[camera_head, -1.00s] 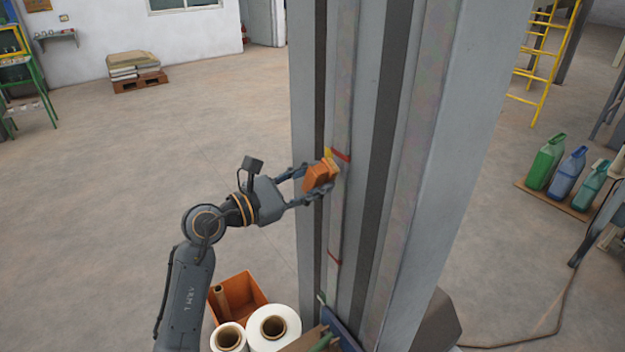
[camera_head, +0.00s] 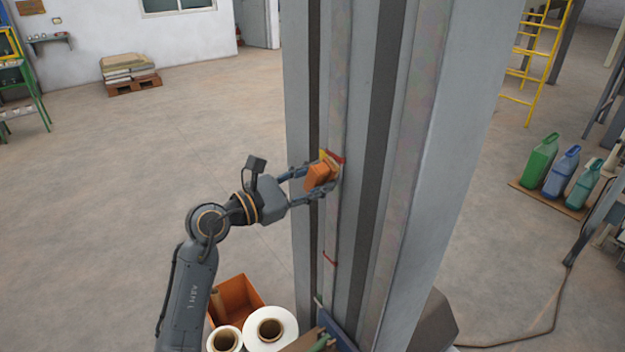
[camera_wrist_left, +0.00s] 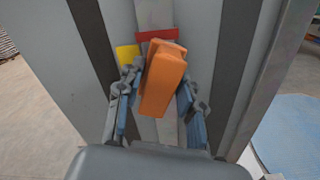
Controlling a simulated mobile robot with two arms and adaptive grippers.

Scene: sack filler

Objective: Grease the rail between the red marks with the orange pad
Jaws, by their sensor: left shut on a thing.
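My left gripper (camera_head: 316,184) is shut on the orange pad (camera_head: 319,176), a blocky pad held against or very close to the rail (camera_head: 334,220) on the grey column. In the left wrist view the pad (camera_wrist_left: 163,80) sits tilted between the blue-padded fingers (camera_wrist_left: 157,112), just below the upper red mark (camera_wrist_left: 156,36). The upper red mark (camera_head: 336,157) shows in the head view just above the pad. The lower red mark (camera_head: 330,259) is farther down the rail. Whether the pad touches the rail is hard to tell. My right gripper is not in view.
A yellow patch (camera_wrist_left: 128,56) lies left of the upper mark. An orange bin (camera_head: 238,298) and white rolls (camera_head: 270,328) stand below near the column's foot. Several jugs (camera_head: 561,170) stand on a board at the right. Open floor lies left of the column.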

